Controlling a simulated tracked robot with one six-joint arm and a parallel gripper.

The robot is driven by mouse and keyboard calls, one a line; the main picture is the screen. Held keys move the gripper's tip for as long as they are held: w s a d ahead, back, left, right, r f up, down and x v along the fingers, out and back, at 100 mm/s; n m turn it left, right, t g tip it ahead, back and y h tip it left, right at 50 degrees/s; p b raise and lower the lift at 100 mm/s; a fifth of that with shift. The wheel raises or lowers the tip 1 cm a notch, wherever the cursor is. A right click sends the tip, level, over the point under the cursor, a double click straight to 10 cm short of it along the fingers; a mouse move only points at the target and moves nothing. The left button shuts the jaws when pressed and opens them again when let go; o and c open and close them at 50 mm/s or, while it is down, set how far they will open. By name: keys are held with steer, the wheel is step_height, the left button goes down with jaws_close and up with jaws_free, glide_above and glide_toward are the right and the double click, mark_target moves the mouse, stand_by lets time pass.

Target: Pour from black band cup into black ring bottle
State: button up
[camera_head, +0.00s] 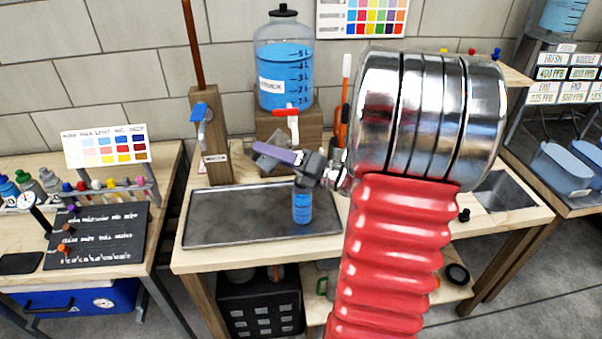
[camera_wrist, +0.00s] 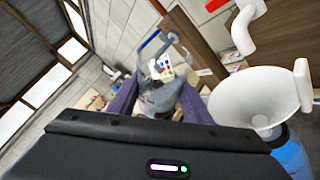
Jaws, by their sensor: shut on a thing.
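My gripper (camera_head: 280,154), with purple fingers, is over the metal tray and is shut on a clear cup (camera_head: 266,162). In the wrist view the cup (camera_wrist: 160,98) sits between the fingers and looks tilted with the rolled view. I cannot make out its black band or contents. A small bottle with blue in it (camera_head: 302,207) stands upright on the tray, just below my gripper. The wrist view shows a white funnel (camera_wrist: 257,100) above a blue bottle (camera_wrist: 291,155), beside the cup and apart from it. The bottle's ring is not clear to me.
The tray (camera_head: 215,228) lies on a wooden bench. Behind stands a large blue water jar (camera_head: 284,75) with a red-handled tap (camera_head: 288,113). A wooden post (camera_head: 210,135) with a blue clamp is at the left. The tray's left side is clear.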

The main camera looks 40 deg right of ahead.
steer(key=shift+r, duration=0.1)
steer(key=shift+r+n+g+h+b, duration=0.25)
steer(key=shift+n+g+b, duration=0.2)
steer(key=shift+n, duration=0.35)
steer(key=shift+w+a+f+n+g+h+b, duration=0.1)
steer(key=shift+f+n+g+h+b, duration=0.25)
steer(key=shift+f+n, duration=0.3)
steer(key=shift+w+a+f+n+b, duration=0.1)
steer(key=shift+a+f+n+b, duration=0.1)
steer(key=shift+a+n+b, duration=0.3)
steer(key=shift+w+a+f+n+g+h+b, duration=0.1)
steer(key=shift+a+f+n+g+h+b, duration=0.3)
steer(key=shift+f+n+h+b, duration=0.35)
steer(key=shift+w+a+f+n+g+h+b, duration=0.1)
steer(key=shift+a+f+n+g+h+b, duration=0.15)
steer(key=shift+a+f+n+h+b, duration=0.45)
steer(key=shift+a+f+n+g+h+b, duration=0.1)
steer(key=shift+f+n+g+h+b, duration=0.3)
steer(key=shift+f+b, duration=0.65)
steer(key=shift+f, duration=0.15)
